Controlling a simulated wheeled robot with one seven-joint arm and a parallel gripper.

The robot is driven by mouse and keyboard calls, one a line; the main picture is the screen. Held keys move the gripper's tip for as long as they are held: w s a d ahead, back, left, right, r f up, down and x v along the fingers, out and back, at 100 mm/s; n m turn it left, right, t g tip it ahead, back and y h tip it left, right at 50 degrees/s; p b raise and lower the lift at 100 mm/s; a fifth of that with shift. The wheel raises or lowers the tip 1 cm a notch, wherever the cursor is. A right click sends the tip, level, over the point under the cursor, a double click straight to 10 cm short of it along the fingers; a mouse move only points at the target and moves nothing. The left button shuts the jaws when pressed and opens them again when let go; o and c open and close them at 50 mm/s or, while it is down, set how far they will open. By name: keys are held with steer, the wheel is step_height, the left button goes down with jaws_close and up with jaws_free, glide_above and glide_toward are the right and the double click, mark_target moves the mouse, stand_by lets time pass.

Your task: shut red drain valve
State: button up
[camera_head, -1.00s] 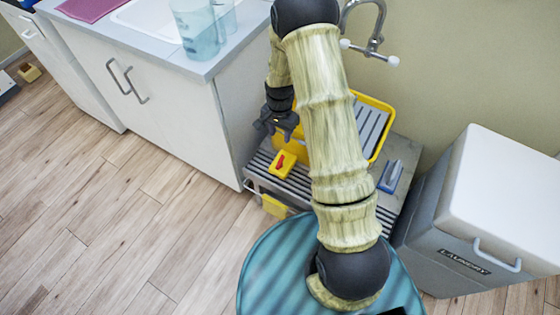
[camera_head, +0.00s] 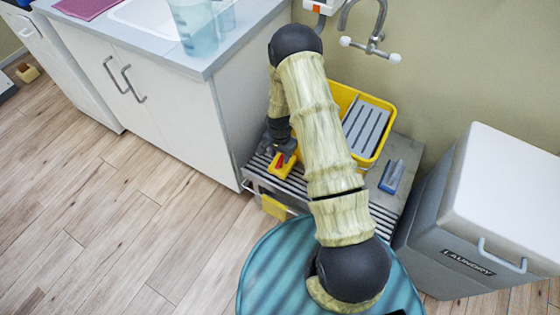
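The red drain valve handle (camera_head: 281,162) sits on a small yellow block (camera_head: 284,172) on the slatted grey rack, beside the cabinet. The handle is small and partly hidden by my fingers. My gripper (camera_head: 284,153) points down right over the handle, at the block's upper end. At this size I cannot tell whether the fingers touch the handle, or whether they are open or shut.
A yellow bucket with a grey wringer (camera_head: 369,128) stands behind my arm. A blue brush (camera_head: 391,177) lies right of it on the rack (camera_head: 262,182). The white cabinet (camera_head: 170,105) is close left; a laundry bin (camera_head: 470,215) stands right. Floor at left is clear.

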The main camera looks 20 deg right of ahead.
mark_target(279, 161)
steer(key=shift+f, duration=1.95)
jaws_close()
steer(key=shift+a, duration=0.1)
